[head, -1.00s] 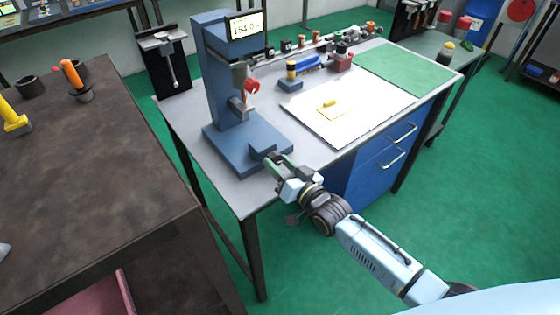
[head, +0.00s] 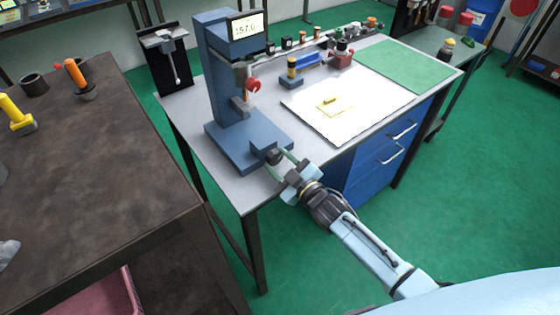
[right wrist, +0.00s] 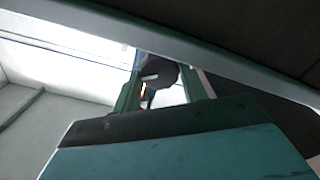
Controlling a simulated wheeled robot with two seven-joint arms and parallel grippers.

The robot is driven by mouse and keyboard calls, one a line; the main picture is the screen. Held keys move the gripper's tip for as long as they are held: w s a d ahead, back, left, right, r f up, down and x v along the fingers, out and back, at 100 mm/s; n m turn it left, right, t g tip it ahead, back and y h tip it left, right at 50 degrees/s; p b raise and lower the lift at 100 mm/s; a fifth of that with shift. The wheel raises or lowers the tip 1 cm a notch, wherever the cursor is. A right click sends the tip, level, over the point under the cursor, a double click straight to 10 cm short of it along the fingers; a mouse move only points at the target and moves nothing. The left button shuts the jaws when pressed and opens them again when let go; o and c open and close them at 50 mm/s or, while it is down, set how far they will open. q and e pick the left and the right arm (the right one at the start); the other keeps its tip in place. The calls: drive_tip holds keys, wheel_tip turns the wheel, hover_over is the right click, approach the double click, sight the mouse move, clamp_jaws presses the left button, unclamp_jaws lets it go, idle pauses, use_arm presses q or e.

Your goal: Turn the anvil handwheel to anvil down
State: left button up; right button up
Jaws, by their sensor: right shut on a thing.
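The blue test stand (head: 222,88) stands at the left end of the grey workbench. It has a column, a red part (head: 253,85) halfway up, a small display and a flat blue base (head: 232,145). The dark round anvil handwheel (head: 272,156) sits at the front right corner of the base. My right gripper (head: 276,162) reaches it from the lower right and is shut on it. In the right wrist view the dark round handwheel (right wrist: 158,72) shows between the green fingers. My left gripper is not in view.
A white board (head: 355,118) with a yellow piece lies right of the stand, with a green mat (head: 405,70) beyond. A blue and yellow tool (head: 305,65) and several small parts line the bench back. A dark table (head: 95,170) stands close on the left.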

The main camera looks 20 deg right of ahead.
drive_tip(key=n, duration=0.5)
drive_tip(key=shift+f+n+b, duration=0.1)
drive_tip(key=shift+n+b, duration=0.2)
drive_tip(key=shift+b, duration=0.05)
drive_tip(key=n+b, duration=0.1)
drive_tip(key=n, duration=0.5)
drive_tip(key=shift+b, duration=0.3)
drive_tip(key=o, duration=0.9)
drive_tip(key=shift+o, duration=0.3)
drive_tip(key=shift+s+f, duration=0.1)
drive_tip(key=shift+f, duration=0.05)
